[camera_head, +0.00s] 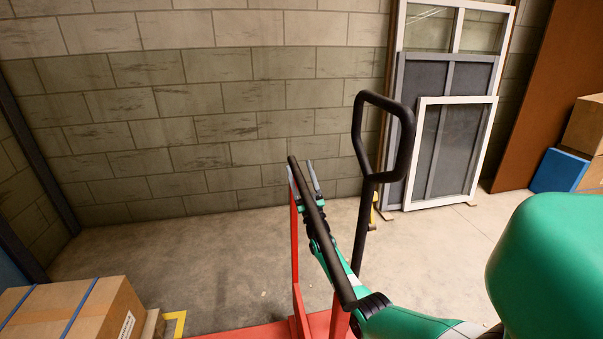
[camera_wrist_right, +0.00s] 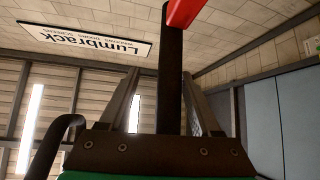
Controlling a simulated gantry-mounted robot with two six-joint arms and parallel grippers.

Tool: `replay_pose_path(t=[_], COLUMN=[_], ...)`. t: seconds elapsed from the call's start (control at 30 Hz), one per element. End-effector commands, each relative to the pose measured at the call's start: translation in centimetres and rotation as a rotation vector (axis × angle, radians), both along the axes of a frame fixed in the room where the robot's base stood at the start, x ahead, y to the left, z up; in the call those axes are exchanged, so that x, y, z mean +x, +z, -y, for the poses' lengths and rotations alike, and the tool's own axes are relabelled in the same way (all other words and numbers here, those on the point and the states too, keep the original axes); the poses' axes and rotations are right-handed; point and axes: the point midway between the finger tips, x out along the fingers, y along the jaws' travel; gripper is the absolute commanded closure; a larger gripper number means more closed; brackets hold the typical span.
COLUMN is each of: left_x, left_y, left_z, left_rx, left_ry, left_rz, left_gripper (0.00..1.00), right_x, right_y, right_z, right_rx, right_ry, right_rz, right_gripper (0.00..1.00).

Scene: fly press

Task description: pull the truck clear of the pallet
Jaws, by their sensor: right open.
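A red frame (camera_head: 296,250) rises from a red base (camera_head: 325,322) at the bottom of the head view. A long black bar (camera_head: 325,235) runs along its top; I take these to be part of the truck. A black loop handle (camera_head: 364,215) on an upright shaft stands just to its right. My right gripper (camera_head: 304,176) is open at the far end of the bar. In the right wrist view the bar (camera_wrist_right: 171,75) stands between its open fingers (camera_wrist_right: 158,100). I cannot tell whether they touch it. A bit of wooden pallet (camera_head: 153,325) shows at lower left. My left gripper is out of view.
A strapped cardboard box (camera_head: 75,308) sits at lower left near yellow floor marking (camera_head: 175,322). Framed window panels (camera_head: 455,150) lean on the block wall at the back. Boxes (camera_head: 588,125) and a blue item (camera_head: 556,171) are at right. Concrete floor behind the frame is clear.

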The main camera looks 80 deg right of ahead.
Motion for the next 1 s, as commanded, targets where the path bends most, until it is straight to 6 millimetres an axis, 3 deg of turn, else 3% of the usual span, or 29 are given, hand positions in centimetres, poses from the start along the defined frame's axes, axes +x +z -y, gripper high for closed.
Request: replay_pose_path(t=[0.7,0.87,1.0], left_x=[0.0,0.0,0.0], left_y=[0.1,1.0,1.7], left_z=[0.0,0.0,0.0], left_rx=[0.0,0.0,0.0], left_ry=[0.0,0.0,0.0], left_rz=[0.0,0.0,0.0], left_gripper=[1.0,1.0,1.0], right_x=[-0.4,-1.2,-2.4], right_y=[-0.4,-1.9,-4.3], right_z=[0.0,-1.5,-3.7], right_rx=[0.005,0.009,0.01], right_ry=[-0.004,-0.004,-0.003], right_rz=[0.001,-0.001,-0.001], right_gripper=[0.36,0.36,0.36])
